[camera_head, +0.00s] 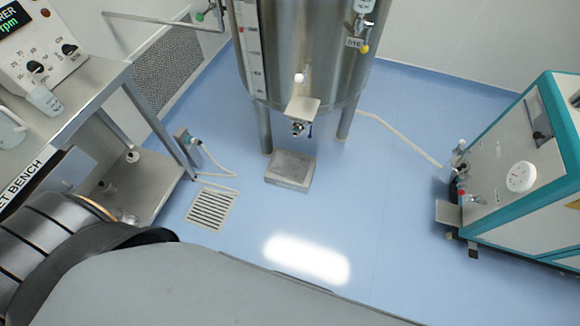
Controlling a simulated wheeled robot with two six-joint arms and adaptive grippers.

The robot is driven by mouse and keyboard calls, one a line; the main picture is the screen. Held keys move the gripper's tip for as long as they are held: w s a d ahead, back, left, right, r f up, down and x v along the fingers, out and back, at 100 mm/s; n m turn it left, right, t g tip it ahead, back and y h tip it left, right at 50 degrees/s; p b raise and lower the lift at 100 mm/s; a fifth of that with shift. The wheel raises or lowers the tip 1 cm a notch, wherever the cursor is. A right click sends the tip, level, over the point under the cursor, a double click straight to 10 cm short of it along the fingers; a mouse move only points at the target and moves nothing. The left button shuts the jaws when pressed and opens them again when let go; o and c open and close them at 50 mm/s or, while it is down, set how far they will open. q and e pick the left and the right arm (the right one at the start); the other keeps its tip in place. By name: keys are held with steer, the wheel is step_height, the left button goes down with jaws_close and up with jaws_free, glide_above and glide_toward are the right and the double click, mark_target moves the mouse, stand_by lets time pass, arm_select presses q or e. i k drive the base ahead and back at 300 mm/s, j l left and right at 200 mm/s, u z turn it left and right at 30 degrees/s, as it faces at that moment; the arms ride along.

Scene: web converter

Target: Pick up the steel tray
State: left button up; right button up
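A shallow grey metal box that looks like the steel tray (290,169) sits on the blue floor. It lies below the front of a large steel tank (312,60), near the tank's legs. A small metal plate (303,108) sticks out from the tank above it, with a valve under the plate. Neither of my grippers is in view. Nothing is seen touching the box.
A steel bench (100,85) with a control panel and a bottle stands at left. A floor drain (211,208) lies left of the box. A white and teal machine (525,170) stands at right, with a hose (405,140) along the floor. The floor in front is clear.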

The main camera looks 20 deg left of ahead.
mark_target(289, 166)
steer(key=i+j+u, duration=0.1)
steer(key=j, duration=0.3)
steer(key=i+j+u, duration=0.1)
steer(key=j, duration=0.25)
steer(key=i+j, duration=0.2)
steer(key=j, duration=0.15)
steer(key=i+j+u, duration=0.15)
steer(key=j, duration=0.2)
steer(key=i+j+u, duration=0.1)
steer(key=j, duration=0.25)
steer(key=i, duration=0.1)
